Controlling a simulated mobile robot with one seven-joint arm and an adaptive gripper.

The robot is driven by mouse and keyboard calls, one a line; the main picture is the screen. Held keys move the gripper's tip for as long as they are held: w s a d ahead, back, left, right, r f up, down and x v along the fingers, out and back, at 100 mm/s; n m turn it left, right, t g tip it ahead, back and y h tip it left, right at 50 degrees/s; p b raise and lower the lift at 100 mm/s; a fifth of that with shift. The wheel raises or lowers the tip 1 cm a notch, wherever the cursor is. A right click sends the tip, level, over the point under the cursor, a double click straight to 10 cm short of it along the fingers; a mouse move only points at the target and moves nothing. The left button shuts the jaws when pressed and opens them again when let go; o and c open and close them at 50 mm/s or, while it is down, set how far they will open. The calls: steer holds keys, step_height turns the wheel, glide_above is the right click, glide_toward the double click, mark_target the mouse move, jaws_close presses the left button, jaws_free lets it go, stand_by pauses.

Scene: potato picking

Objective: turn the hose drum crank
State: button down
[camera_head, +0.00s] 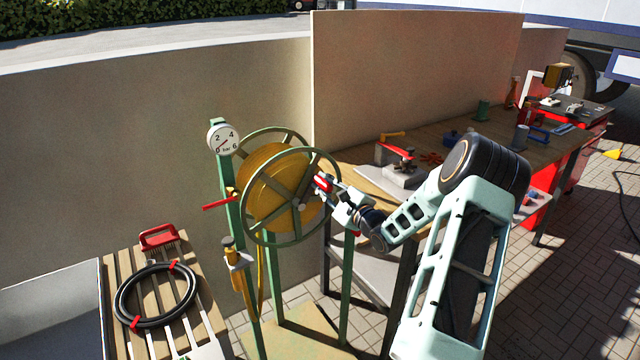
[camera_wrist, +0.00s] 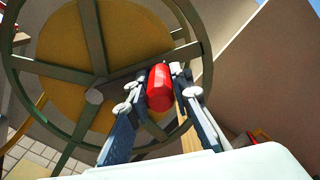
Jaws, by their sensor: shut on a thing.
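The hose drum (camera_head: 268,190) stands on a green frame, with a yellow hose wound between two green spoked wheels. Its red crank handle (camera_head: 322,182) is at the right side of the near wheel. My gripper (camera_head: 330,190) reaches it from the right and is shut on it. In the wrist view the red handle (camera_wrist: 160,88) sits between the two fingers of my gripper (camera_wrist: 157,90), in front of the spoked wheel (camera_wrist: 97,60). The crank arm (camera_wrist: 122,82) runs from the wheel's hub to the handle.
A pressure gauge (camera_head: 223,139) tops the green post, with a red lever (camera_head: 219,204) below. A slatted bench (camera_head: 177,332) with a coiled black hose (camera_head: 121,307) is at lower left. A workbench (camera_head: 440,160) with tools stands behind my arm. A wall (camera_head: 400,75) rises behind.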

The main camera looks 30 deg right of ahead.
steer(key=shift+d, duration=0.35)
steer(key=c, duration=1.7)
jaws_free()
steer(key=shift+c, duration=0.2)
steer(key=shift+a, duration=0.1)
steer(key=s, duration=1.2)
steer(key=shift+d, duration=0.2)
